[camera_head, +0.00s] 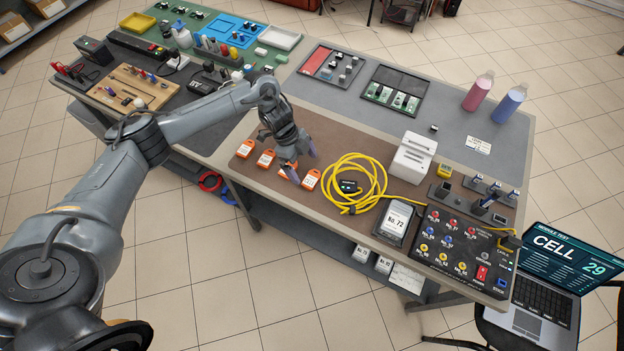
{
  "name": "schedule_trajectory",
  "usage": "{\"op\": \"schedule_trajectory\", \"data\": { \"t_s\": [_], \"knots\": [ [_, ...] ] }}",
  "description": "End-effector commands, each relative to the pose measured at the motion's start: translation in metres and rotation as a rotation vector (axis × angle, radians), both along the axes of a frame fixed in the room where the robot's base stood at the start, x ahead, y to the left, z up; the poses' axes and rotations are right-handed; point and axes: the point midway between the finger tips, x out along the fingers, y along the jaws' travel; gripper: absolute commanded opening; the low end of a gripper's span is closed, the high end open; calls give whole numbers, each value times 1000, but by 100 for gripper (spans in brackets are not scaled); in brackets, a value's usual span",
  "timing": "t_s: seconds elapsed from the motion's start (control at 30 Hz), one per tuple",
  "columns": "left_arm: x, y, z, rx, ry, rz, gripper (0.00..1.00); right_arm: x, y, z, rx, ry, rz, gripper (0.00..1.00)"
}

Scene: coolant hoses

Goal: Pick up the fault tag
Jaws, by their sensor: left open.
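Several orange tags with white labels lie in a row on the brown mat: one at the left end (246,148), one beside it (266,158), one partly beside my gripper (284,177) and one at the right end (311,180). I cannot read their print, so I cannot tell which is the fault tag. My right gripper is not in view.
A coiled yellow cable (351,178) lies just right of the tags. Beyond it are a white printer-like box (411,158), a handheld meter (395,222) and a black socket panel (458,245). A wooden tool block (134,87) stands at left.

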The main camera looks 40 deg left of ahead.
Motion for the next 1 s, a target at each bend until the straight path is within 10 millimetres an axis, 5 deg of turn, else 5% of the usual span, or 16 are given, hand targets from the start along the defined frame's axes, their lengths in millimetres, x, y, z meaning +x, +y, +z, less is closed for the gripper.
{"op": "schedule_trajectory", "data": {
  "t_s": [0.57, 0.83, 1.0],
  "knots": [
    [5, -18, -50, 0, 2, 1, 100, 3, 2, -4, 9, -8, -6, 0],
    [5, -19, -53, 1, 1, 1, 100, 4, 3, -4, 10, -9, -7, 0],
    [6, -19, -53, 0, -1, 1, 76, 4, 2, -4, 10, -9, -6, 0]
  ]
}}
